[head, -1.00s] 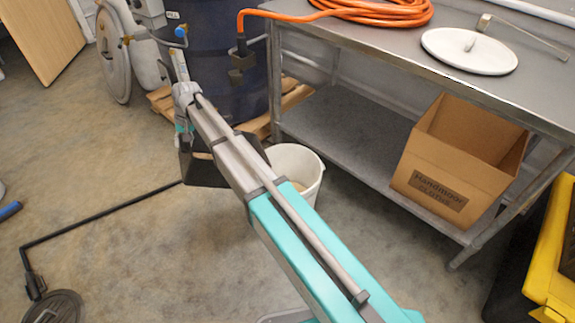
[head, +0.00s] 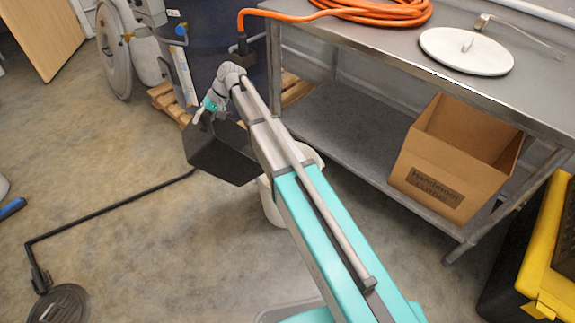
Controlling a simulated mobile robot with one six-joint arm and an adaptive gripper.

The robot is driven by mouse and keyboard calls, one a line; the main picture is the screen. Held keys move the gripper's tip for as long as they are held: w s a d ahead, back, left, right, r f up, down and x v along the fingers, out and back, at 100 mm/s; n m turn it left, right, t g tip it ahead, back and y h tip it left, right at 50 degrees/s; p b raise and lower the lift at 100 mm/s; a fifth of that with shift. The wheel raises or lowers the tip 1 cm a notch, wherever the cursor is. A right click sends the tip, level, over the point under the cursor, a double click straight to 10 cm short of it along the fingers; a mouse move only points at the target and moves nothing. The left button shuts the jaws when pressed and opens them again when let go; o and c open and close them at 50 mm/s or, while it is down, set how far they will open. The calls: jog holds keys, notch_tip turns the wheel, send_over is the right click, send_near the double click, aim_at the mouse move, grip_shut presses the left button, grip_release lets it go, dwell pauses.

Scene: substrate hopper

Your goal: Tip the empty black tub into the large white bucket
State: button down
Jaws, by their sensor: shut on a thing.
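The black tub (head: 222,157) hangs at the end of my arm, left of the white bucket. It is tilted, and its contents cannot be made out. My gripper (head: 203,112) is shut on the tub at its upper left edge; the fingers are small and hard to see. The white bucket (head: 272,208) stands on the floor, mostly hidden behind my arm. Its inside is hidden.
A steel table (head: 375,55) at the right holds an orange hose (head: 385,10) and a white lid (head: 466,51). A cardboard box (head: 440,180) sits on its lower shelf. A dark blue drum (head: 215,45) stands on a pallet behind. Floor at left has a black rod.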

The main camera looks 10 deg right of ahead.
jog(key=w+d+g+y+b, duration=0.1)
jog(key=d+y+b, duration=0.4)
jog(key=d, duration=0.8)
jog(key=w+d+f+y+b, duration=0.1)
jog(key=w+d+y+b, duration=0.2)
jog(key=d+b, duration=0.8)
jog(key=shift+w+d+f+g+y+b, duration=0.35)
jog(key=shift+d+y, duration=0.55)
jog(key=shift+y, duration=0.5)
jog(key=shift+d, duration=0.2)
dwell(0.4)
jog(key=shift+w+d+g+y+b, duration=0.15)
jog(key=shift+d+y+b, duration=0.15)
jog(key=shift+d+b, duration=0.5)
jog(key=shift+w+d+g+y+b, duration=0.15)
jog(key=shift+d+y+b, duration=0.25)
jog(key=shift+d, duration=0.55)
jog(key=shift+d, duration=0.15)
dwell(0.6)
